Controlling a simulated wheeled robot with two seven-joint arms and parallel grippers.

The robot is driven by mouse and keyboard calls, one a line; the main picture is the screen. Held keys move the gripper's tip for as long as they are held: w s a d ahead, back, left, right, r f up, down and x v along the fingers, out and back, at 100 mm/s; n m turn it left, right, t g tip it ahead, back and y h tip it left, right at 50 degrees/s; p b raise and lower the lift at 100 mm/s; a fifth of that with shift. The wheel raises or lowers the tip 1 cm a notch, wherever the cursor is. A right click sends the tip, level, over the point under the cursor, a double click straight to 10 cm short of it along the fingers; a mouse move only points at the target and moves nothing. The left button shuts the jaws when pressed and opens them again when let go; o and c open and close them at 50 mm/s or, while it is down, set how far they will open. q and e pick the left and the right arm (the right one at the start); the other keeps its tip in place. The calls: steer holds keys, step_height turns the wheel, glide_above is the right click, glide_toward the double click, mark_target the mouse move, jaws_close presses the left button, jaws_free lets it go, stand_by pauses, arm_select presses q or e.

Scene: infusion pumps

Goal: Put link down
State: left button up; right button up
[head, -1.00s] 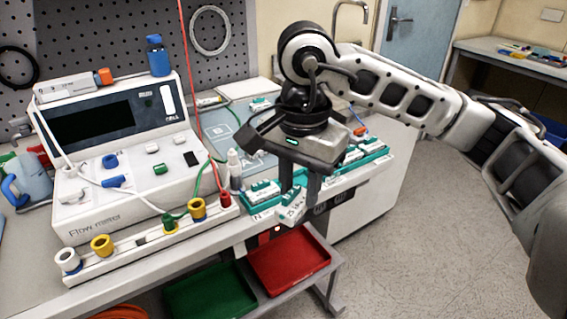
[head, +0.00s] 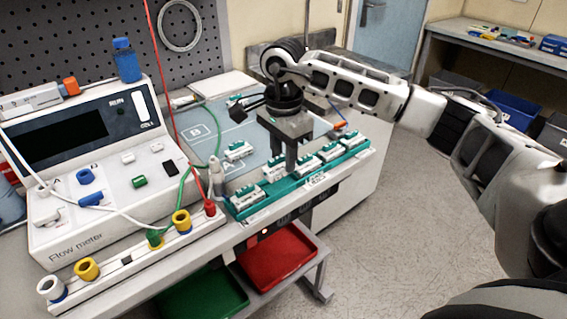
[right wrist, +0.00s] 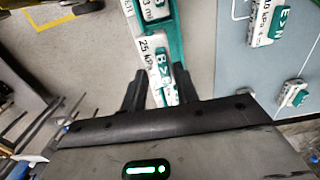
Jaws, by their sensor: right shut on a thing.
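My right gripper (head: 290,166) points down over the teal rail (head: 318,181) at the bench's front edge. It is shut on a small white-and-green link (head: 274,170). In the right wrist view the link (right wrist: 156,62) sits between the two fingers (right wrist: 160,76), with "25 kPa" on its white side. It is in line with the rail, partly hidden by the fingers. I cannot tell whether it touches the rail. Another link (head: 245,198) stands on the rail to its left, and several more (head: 330,151) stand to its right. My left gripper is not in view.
Loose links lie on the grey-blue mat (head: 206,125), one (head: 238,150) close behind the rail. Red (head: 280,258) and green (head: 205,295) trays are below.

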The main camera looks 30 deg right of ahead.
steer(key=shift+w+d+f, duration=0.25)
steer(key=shift+w+f, duration=0.15)
steer(key=shift+f, duration=0.1)
step_height(320, 180, down, 2)
steer(key=shift+d+f+p, duration=0.1)
steer(key=shift+f+p, duration=0.1)
steer(key=shift+p, duration=0.3)
steer(key=shift+w+f, duration=0.1)
steer(key=shift+f, duration=0.5)
steer(key=o, duration=1)
